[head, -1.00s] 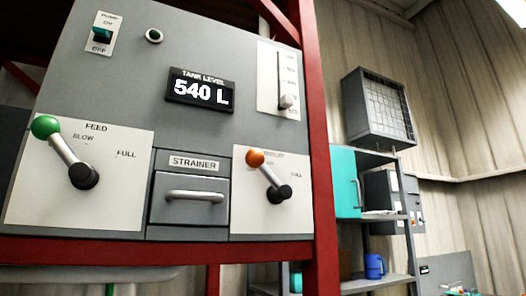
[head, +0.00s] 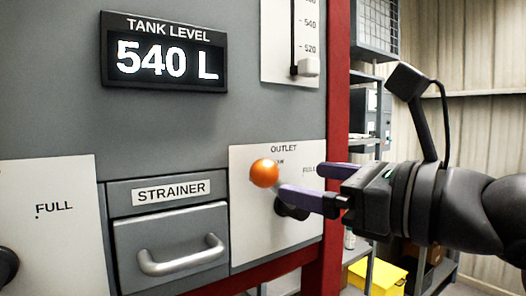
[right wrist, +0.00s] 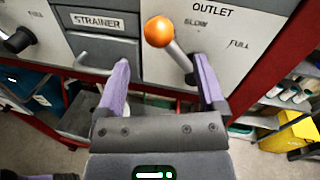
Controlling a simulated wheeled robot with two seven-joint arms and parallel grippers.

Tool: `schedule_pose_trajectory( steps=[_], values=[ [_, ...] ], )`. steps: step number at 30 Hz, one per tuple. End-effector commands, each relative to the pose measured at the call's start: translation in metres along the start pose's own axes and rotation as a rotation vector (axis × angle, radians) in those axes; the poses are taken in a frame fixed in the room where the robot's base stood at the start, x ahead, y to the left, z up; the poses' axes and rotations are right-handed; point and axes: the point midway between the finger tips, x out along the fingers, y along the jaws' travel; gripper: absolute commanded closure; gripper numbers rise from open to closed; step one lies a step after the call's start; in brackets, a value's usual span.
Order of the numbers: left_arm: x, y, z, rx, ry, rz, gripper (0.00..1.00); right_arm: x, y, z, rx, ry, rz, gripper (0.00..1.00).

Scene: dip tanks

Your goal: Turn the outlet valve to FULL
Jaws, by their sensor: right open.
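The outlet valve is a lever with an orange ball knob (head: 264,172) and a black hub (head: 291,210) on a white plate marked OUTLET (head: 247,237). Its handle tilts up and left from the hub, toward SLOW and away from FULL, which is at the right. My right gripper (head: 301,179) is open at the lever, coming from the right. In the right wrist view the knob (right wrist: 158,31) shows just past the fingertips, and the stem lies between the two purple fingers (right wrist: 161,62). I cannot tell whether a finger touches it.
A strainer drawer (head: 170,240) with a bar handle is left of the plate. The tank level display (head: 165,58) reads 540 L. A red post (head: 340,100) stands close on the right, behind my gripper. A yellow box (head: 377,277) is low at the right.

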Motion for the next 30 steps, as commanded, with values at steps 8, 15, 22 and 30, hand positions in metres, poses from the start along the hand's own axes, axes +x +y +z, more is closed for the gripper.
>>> schedule_pose_trajectory(
  steps=[8,15,22,30],
  values=[
    [-0.037,0.001,0.000,0.002,-0.007,0.003,0.41,0.062,0.000,0.005,0.007,-0.001,0.005,0.11],
    [-0.040,0.000,-0.001,0.003,-0.005,0.002,0.41,0.076,0.001,0.000,0.005,-0.002,0.004,0.11],
    [-0.040,0.000,-0.002,0.004,-0.004,0.001,0.41,0.076,0.001,-0.001,0.005,-0.002,0.004,0.30],
    [-0.040,-0.001,-0.003,0.003,-0.002,0.000,0.41,0.075,0.001,0.000,0.006,-0.002,0.004,0.87]
  ],
)
